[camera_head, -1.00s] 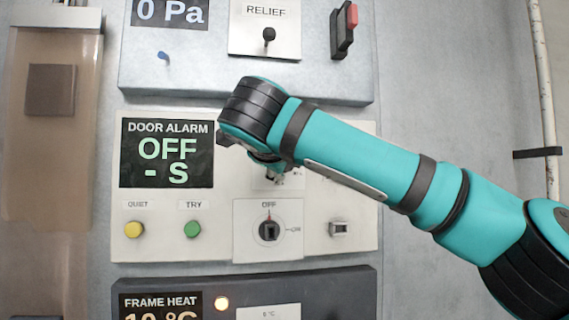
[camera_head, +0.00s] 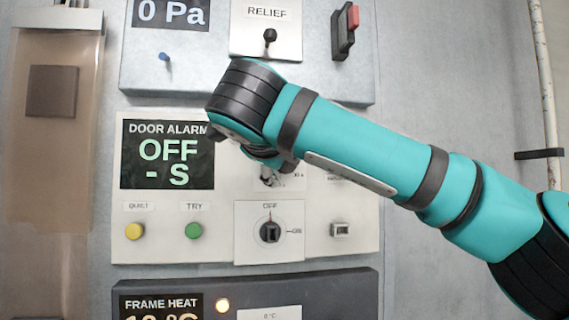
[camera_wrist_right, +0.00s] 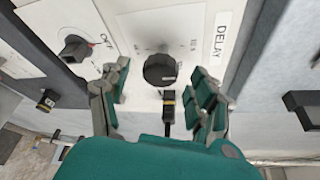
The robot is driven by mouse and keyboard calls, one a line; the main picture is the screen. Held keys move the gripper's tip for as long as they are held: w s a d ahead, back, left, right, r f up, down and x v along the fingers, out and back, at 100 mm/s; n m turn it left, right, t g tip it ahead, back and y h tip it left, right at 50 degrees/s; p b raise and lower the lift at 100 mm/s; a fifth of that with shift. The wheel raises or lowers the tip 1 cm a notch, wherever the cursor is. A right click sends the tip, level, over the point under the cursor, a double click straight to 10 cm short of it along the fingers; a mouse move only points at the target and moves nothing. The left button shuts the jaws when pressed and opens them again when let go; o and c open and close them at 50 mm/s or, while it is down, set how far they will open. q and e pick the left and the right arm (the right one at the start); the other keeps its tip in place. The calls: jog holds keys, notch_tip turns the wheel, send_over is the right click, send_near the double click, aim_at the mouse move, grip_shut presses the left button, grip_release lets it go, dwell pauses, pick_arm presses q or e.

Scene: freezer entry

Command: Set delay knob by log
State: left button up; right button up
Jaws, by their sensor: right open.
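The dark round delay knob (camera_wrist_right: 160,70) shows in the right wrist view on a white plate, beside the DELAY label (camera_wrist_right: 222,38). My right gripper (camera_wrist_right: 160,78) is open, its fingers on either side of the knob in that view. I cannot tell whether they touch it. In the head view my right wrist covers most of the delay plate and the gripper. The door alarm display (camera_head: 167,153) reads "OFF" and "- S". The OFF/ON rotary switch (camera_head: 270,232) below points up at OFF. No log is visible. My left gripper is out of view.
A yellow QUIET button (camera_head: 134,231), a green TRY button (camera_head: 193,230) and a small switch (camera_head: 340,229) share the alarm panel. The RELIEF lever (camera_head: 269,38) is above. The frame heat panel (camera_head: 340,293) juts out below.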

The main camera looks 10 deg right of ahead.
jog(key=v, duration=0.9)
